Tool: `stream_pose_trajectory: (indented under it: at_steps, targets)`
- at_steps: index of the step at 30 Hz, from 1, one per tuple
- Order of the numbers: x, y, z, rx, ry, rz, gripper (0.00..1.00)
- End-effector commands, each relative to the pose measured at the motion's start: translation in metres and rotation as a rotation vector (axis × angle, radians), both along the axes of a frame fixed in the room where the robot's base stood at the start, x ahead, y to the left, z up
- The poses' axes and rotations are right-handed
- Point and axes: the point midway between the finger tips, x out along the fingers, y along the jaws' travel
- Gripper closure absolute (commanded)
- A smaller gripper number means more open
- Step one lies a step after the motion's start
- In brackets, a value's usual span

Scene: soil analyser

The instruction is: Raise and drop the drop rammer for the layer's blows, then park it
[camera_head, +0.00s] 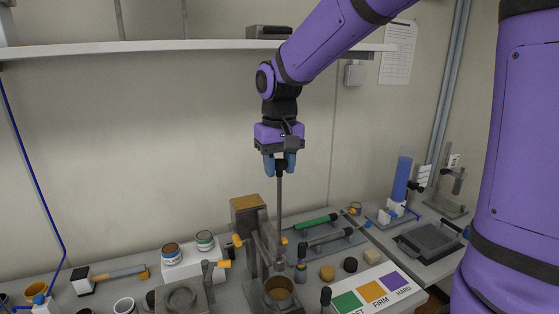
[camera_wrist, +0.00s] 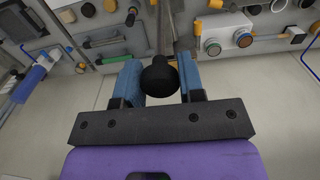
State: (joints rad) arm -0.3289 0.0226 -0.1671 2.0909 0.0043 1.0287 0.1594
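The drop rammer is a thin grey upright rod (camera_head: 280,215) with a black knob at its top. Its foot is just above or inside the mouth of the round metal mould (camera_head: 279,294), which shows brown inside; the exact height is hard to tell. My gripper (camera_head: 280,165) has its blue fingers closed around the rammer's top.
A brown-topped block (camera_head: 247,203) and metal bracket stand close behind the mould. A green-orange-purple card (camera_head: 371,290) lies right of it. Tins (camera_head: 171,254), a hammer (camera_head: 115,274) and a green-handled tool (camera_head: 312,222) lie around. A white shelf (camera_head: 150,47) runs along the wall.

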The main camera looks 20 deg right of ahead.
Motion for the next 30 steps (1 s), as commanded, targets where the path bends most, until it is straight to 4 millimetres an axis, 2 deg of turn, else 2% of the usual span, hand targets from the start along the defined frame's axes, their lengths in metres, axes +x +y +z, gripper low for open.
stream_pose_trajectory:
  at_steps: [5,15,29,30]
  targets:
    - [0.0,0.0,-0.004,0.0,0.001,0.0,0.85]
    - [0.0,0.0,-0.029,0.0,0.001,-0.001,0.85]
    - [0.0,0.0,-0.03,0.0,-0.002,0.0,0.85]
    - [0.0,0.0,-0.03,0.0,-0.002,0.0,0.62]
